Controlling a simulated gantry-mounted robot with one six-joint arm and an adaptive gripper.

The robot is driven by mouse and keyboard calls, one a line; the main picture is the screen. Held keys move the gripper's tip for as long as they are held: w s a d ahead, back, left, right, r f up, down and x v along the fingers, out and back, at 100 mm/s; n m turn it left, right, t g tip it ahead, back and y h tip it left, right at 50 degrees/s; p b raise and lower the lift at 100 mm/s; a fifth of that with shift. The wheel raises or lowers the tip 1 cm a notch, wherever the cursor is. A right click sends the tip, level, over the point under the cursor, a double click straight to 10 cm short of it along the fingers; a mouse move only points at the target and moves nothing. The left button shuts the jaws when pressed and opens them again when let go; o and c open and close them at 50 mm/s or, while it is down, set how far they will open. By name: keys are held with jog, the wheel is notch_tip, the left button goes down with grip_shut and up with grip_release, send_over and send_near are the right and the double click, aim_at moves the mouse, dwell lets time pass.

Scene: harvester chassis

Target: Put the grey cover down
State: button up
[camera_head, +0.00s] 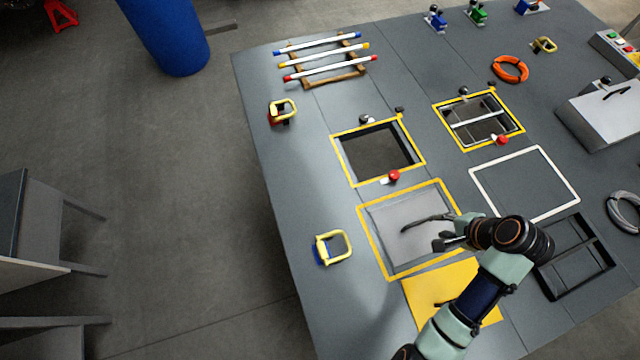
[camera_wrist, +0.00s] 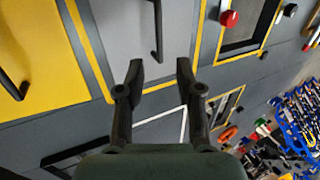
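The grey cover (camera_head: 388,225) lies flat inside a yellow-outlined square on the table, with a dark bar handle on top. In the wrist view the grey cover (camera_wrist: 118,30) fills the top middle, and its handle ends just ahead of the gap between my fingers. My gripper (camera_head: 442,234) is over the right part of the cover, close to the handle. In the wrist view my gripper (camera_wrist: 161,68) has its two fingers apart with nothing between them. The exact height of my fingers above the cover cannot be told.
A yellow cover (camera_head: 425,290) with a dark handle lies next to the grey one, partly behind my arm. An open yellow-framed hatch (camera_head: 342,153) with a red knob (camera_head: 394,175) is beyond it. A white-outlined square (camera_head: 525,182) is free. A yellow-handled item (camera_head: 333,247) stands at the left.

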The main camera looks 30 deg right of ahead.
jog(key=w+a+r+n+t, duration=0.1)
jog(key=w+a+r+n, duration=0.3)
jog(key=w+a, duration=0.25)
jog(key=w+a+r+n+t+h, duration=0.1)
jog(key=w+a+r+n+t, duration=0.15)
jog(key=w+a+n, duration=0.4)
jog(key=w+a+r+n+t, duration=0.1)
jog(key=w+a+r, duration=0.3)
jog(key=a, duration=0.5)
jog(key=a+r+n+t, duration=0.1)
jog(key=a+r+n, duration=0.3)
jog(key=a, duration=0.4)
jog(key=a+r+n+t+y, duration=0.1)
jog(key=a+r+n, duration=0.3)
jog(key=a, duration=0.4)
jog(key=shift+s+a+r+t+y, duration=0.2)
jog(key=shift+s+r+t+y, duration=0.1)
jog(key=shift+r+t, duration=0.55)
jog(key=shift+s, duration=0.1)
